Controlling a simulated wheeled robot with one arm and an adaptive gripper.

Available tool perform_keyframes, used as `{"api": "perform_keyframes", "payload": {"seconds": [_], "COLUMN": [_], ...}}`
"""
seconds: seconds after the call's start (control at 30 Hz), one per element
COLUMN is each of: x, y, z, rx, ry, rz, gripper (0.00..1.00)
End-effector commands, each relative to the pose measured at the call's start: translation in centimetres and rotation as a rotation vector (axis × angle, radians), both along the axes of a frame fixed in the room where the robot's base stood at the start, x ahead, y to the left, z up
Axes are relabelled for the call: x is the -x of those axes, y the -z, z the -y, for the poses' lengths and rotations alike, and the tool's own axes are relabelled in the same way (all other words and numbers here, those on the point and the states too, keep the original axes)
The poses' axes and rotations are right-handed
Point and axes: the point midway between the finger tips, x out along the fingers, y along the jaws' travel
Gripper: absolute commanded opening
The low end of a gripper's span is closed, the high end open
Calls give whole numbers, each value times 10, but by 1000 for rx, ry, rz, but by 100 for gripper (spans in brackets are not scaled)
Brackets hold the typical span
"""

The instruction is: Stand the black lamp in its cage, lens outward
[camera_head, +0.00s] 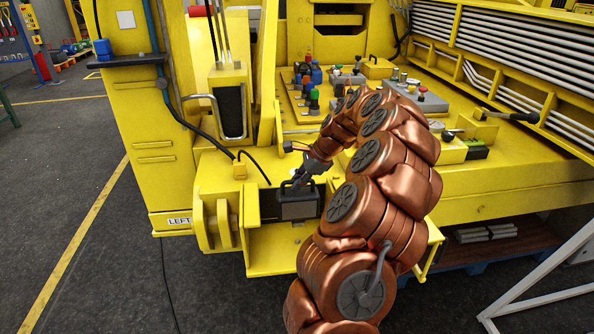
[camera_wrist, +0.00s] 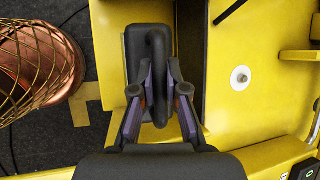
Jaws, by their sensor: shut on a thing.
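The black lamp (camera_head: 299,211) is a boxy block with a top handle, at the open front of a yellow box-like bay (camera_head: 284,251) low on the machine. I take this bay as the cage. A greyish flat face of the lamp points outward, toward the head camera. My gripper (camera_head: 303,181) is above the lamp, shut on its black handle. In the wrist view the fingers (camera_wrist: 155,92) pinch the handle from both sides, and the lamp body (camera_wrist: 136,62) lies between yellow walls. The lamp looks roughly upright. I cannot tell whether its base touches the bay floor.
A yellow lug (camera_head: 222,224) stands left of the bay. A black panel behind a grey bar guard (camera_head: 230,110) is above. A deck with coloured caps (camera_head: 315,98) and tools lies behind my arm. A bolt head (camera_wrist: 240,78) is on the yellow plate at right.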

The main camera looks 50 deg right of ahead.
Motion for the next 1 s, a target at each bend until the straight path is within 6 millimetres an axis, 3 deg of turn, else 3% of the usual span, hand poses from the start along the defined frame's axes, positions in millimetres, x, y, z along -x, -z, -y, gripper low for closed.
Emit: {"api": "perform_keyframes", "payload": {"seconds": [0.37,1.0], "x": [0,-1], "y": [13,59], "z": [0,-1], "rx": [1,0], "ry": [0,-1], "rz": [3,3], "gripper": [0,0]}}
